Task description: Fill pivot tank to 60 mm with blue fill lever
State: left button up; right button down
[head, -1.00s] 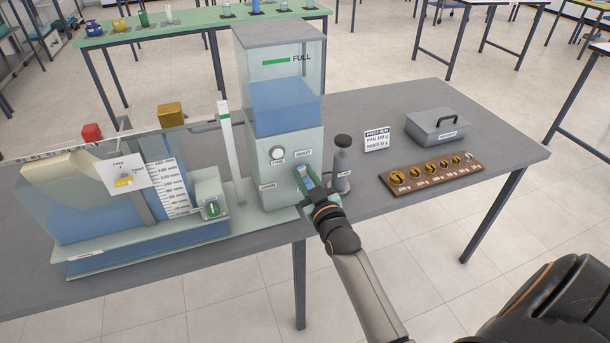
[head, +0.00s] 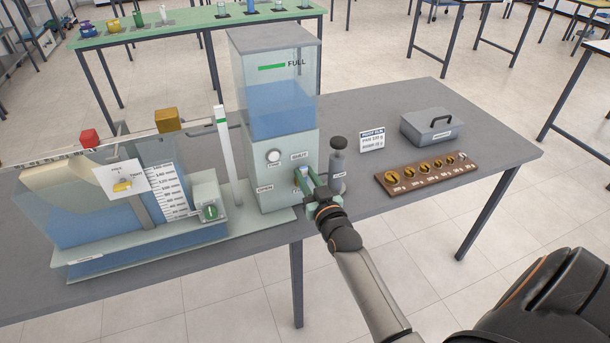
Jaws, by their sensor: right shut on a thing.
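The pivot tank (head: 95,222) stands at the left of the table with blue water in its lower part. Its white scale (head: 167,190) is too small to read exactly against the water. A tall supply tank (head: 277,105) stands right of it, with water below a green FULL mark. The blue fill lever is on the front of this tank, near the SHUT label, and is mostly hidden by my right gripper (head: 309,184). My right gripper is shut on the lever. My left gripper is not in view.
A grey cylinder with a dark knob (head: 338,160) stands close beside my right gripper. A wooden weight block (head: 428,175), a small sign (head: 372,141) and a grey box (head: 431,127) are to the right. A green-knobbed drain (head: 210,211) is by the pivot tank.

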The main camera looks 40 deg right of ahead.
jog(key=c, duration=0.7)
grip_release()
jog(key=shift+s, duration=0.1)
jog(key=shift+s+p, duration=0.25)
jog(key=shift+p, duration=0.05)
jog(key=p+v, duration=0.3)
jog(key=v, duration=0.9)
jog(key=shift+w+a+p, duration=0.1)
jog(key=shift+p, duration=0.25)
